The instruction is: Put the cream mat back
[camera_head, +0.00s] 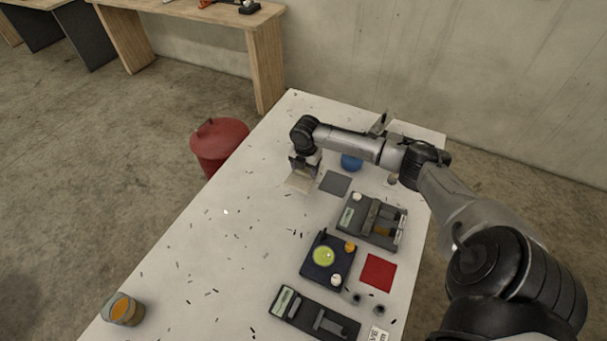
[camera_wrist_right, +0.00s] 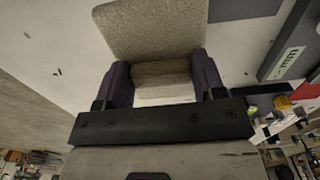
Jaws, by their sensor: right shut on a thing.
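The cream mat (camera_head: 299,183) is at the far left part of the white table, next to a dark grey mat. My right gripper (camera_head: 303,168) points down over it and is shut on it. In the right wrist view, the cream mat (camera_wrist_right: 155,28) extends beyond the two dark fingers of the gripper (camera_wrist_right: 163,72), with part of it between them. I cannot tell whether the mat touches the table. My left gripper is not in view.
The dark grey mat (camera_head: 335,183) lies just right of the cream one. A blue object (camera_head: 351,162), grey device (camera_head: 355,220), dark scale-like device (camera_head: 318,272) and red mat (camera_head: 378,272) stand nearby. The table's left half (camera_head: 215,240) holds scattered dark bits and a cup (camera_head: 122,310).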

